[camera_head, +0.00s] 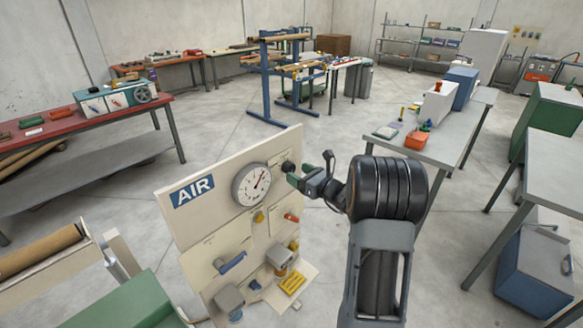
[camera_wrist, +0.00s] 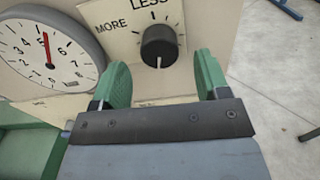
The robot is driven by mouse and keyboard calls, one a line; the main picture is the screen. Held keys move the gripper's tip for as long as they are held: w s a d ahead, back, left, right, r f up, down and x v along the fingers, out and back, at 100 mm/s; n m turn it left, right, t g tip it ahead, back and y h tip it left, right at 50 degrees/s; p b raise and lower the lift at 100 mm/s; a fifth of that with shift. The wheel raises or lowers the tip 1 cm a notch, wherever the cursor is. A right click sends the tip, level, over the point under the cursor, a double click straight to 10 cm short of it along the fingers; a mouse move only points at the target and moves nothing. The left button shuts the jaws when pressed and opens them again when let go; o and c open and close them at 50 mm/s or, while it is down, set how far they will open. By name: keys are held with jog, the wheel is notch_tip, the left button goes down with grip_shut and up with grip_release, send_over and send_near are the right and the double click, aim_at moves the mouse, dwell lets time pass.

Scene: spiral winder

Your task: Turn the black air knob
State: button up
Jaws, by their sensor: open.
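The black air knob (camera_wrist: 159,46) sits on a plate marked "LESS" and "MORE" in the wrist view. Its white pointer line faces the bottom of that picture. My gripper (camera_wrist: 162,75) has two green fingers, spread apart. The knob lies ahead of and between the fingers, with a gap on each side, and I see no finger touching it. In the head view the knob (camera_head: 288,167) shows at the upper right of the AIR panel (camera_head: 205,225), with my gripper (camera_head: 296,172) right beside it. The arm covers some of the space right of the panel.
A round pressure gauge (camera_head: 251,184) with a red needle is left of the knob. Below are a red lever (camera_head: 291,217), a yellow knob (camera_head: 259,217), a blue handle (camera_head: 231,262) and grey boxes. A grey table (camera_head: 440,145) stands to the right. Open floor lies behind the panel.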

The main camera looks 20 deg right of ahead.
aim_at(292, 170)
jog(key=shift+p+x, duration=0.35)
jog(key=shift+x, duration=1.55)
jog(key=shift+c, duration=0.4)
jog(key=c, duration=0.9)
jog(key=shift+o, duration=0.2)
jog(key=m+p, duration=0.1)
jog(key=m, duration=0.4)
jog(key=shift+m, duration=0.4)
jog(key=o, duration=0.9)
jog(key=shift+o, duration=0.2)
jog(key=shift+s, duration=0.15)
